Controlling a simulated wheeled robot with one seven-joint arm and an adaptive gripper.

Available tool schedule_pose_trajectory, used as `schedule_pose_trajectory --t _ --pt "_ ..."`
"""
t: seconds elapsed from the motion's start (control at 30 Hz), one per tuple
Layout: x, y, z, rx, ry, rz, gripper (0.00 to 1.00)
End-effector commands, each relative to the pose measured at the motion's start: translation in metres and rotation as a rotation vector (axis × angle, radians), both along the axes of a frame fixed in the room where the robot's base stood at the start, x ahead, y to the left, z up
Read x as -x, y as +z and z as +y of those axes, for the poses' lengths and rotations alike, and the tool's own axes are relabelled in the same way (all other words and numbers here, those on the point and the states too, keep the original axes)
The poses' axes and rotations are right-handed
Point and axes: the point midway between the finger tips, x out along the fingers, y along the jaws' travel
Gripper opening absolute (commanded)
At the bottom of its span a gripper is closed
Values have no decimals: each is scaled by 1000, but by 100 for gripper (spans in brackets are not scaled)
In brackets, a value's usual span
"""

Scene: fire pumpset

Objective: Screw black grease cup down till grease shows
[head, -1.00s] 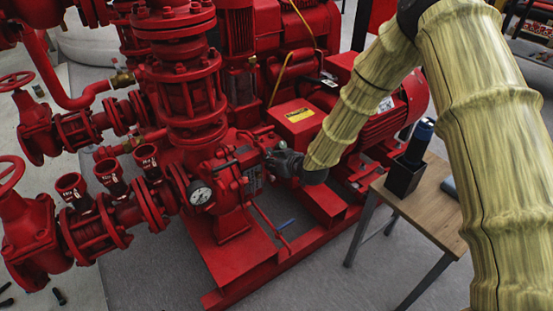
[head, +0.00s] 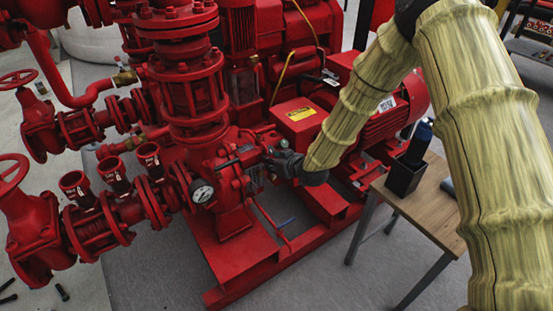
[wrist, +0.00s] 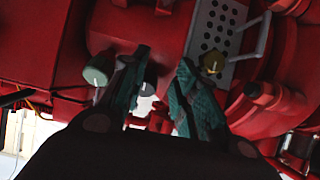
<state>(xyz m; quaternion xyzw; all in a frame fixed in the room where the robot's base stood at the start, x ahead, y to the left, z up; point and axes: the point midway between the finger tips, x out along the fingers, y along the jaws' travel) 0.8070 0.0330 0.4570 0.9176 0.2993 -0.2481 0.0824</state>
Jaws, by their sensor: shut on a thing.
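My gripper (head: 272,158) is at the red pump's bearing housing, at the end of the sleeved arm. In the wrist view its two green-grey fingers (wrist: 160,88) stand either side of a dark, rounded cup (wrist: 151,74), which looks like the black grease cup. The gripper is shut on it, though the contact is partly hidden by the fingers. A grey-green cup (wrist: 95,76) with a pale stem sits just left of the left finger. A brass cup (wrist: 211,63) sits by the right finger's tip. I cannot make out any grease.
A perforated grey guard (wrist: 215,30) is just beyond the fingers. Red pump casing and pipework crowd around the gripper. A pressure gauge (head: 201,191) is left of it. A wooden table (head: 425,210) with a black holder (head: 404,177) stands at the right.

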Motion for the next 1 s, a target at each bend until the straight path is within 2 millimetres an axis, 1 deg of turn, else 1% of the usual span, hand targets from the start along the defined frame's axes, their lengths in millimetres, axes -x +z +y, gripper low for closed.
schedule_pose_trajectory --t 0.03,0.1,0.33,0.7,1.0 --pt "8 -7 9 1 17 13 0" --pt "9 -5 7 2 16 12 0" --pt "16 14 -11 -1 -1 8 0" --pt "33 39 -25 -1 -3 4 0" --pt "36 40 -27 -1 -2 2 0"
